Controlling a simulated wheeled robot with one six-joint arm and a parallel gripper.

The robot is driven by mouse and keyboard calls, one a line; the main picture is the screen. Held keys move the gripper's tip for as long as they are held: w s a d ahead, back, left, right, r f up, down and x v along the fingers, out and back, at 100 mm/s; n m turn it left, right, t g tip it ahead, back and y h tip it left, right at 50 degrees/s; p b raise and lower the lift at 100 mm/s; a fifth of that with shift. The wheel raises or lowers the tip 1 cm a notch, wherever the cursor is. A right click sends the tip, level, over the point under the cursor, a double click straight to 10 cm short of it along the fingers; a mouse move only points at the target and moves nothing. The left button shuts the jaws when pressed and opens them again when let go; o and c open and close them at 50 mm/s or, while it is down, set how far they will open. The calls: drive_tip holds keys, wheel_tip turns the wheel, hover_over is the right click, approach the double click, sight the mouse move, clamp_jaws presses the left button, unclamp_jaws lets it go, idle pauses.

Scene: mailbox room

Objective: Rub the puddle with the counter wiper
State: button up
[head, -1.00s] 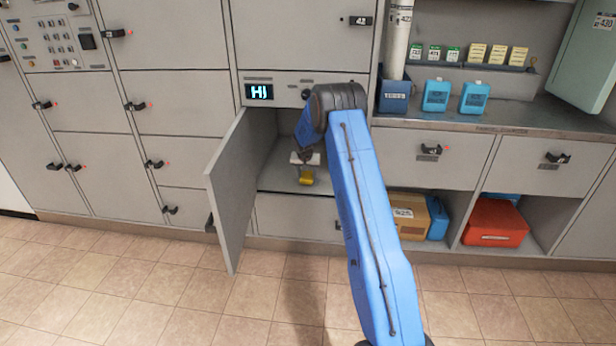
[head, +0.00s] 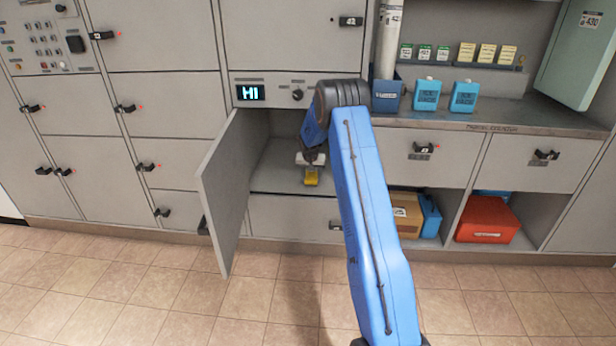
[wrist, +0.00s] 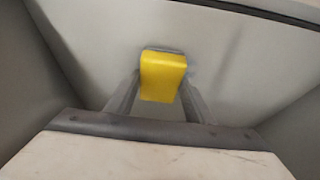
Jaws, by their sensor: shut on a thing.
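My gripper (head: 311,160) reaches into an open locker compartment below the small "HI" display. It is shut on a yellow block, which I take to be the counter wiper (head: 311,178). In the wrist view the wiper (wrist: 162,76) sits between my two fingers, near or on the grey compartment floor; I cannot tell whether it touches. A faint darker streak crosses the floor at the right of the wrist view, but I cannot tell if it is the puddle. No clear puddle shows in the head view.
The compartment door (head: 226,190) stands open on the left. The compartment floor (head: 275,178) is bare left of the wiper. A counter (head: 500,113) with blue containers is on the right. An orange-red box (head: 487,220) sits on a lower shelf.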

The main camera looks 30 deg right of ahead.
drive_tip(key=shift+s+d, duration=0.45)
drive_tip(key=shift+d, duration=0.15)
drive_tip(key=shift+f, duration=0.2)
drive_tip(key=shift+w+a+r, duration=0.1)
drive_tip(key=shift+w+a, duration=0.55)
drive_tip(key=shift+a, duration=0.35)
drive_tip(key=shift+w+a, duration=0.7)
drive_tip(key=shift+a, duration=0.25)
drive_tip(key=shift+w+a+r, duration=0.1)
drive_tip(key=shift+w+a, duration=0.55)
drive_tip(key=shift+a, duration=0.35)
wheel_tip(320, 180, up, 6)
